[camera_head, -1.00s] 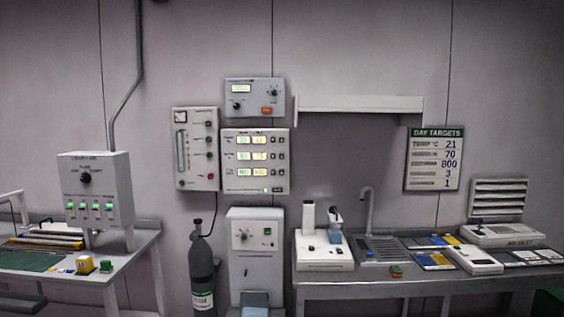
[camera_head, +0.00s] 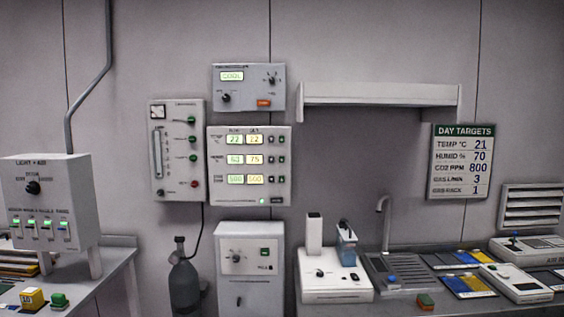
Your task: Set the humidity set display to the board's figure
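The climate panel (camera_head: 248,166) hangs on the wall at the middle. It has three rows, each with two lit displays and two small dark buttons at the right. The humidity set display (camera_head: 255,160), right one in the middle row, appears to read 75. The humidity reading display (camera_head: 235,160) beside it looks like 60. The humidity row's buttons (camera_head: 276,160) show no visible marks at this size. The DAY TARGETS board (camera_head: 461,162) at right reads HUMID % 70, TEMP 21 and CO2 PPM 800. Neither of my grippers is in view.
A COOL unit (camera_head: 248,87) is above the panel, a flow-meter box (camera_head: 178,152) at its left, a white cabinet (camera_head: 250,290) below. A gas cylinder (camera_head: 185,285) stands beneath. Side benches hold a light box (camera_head: 48,200) at left and a sink (camera_head: 400,270) at right.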

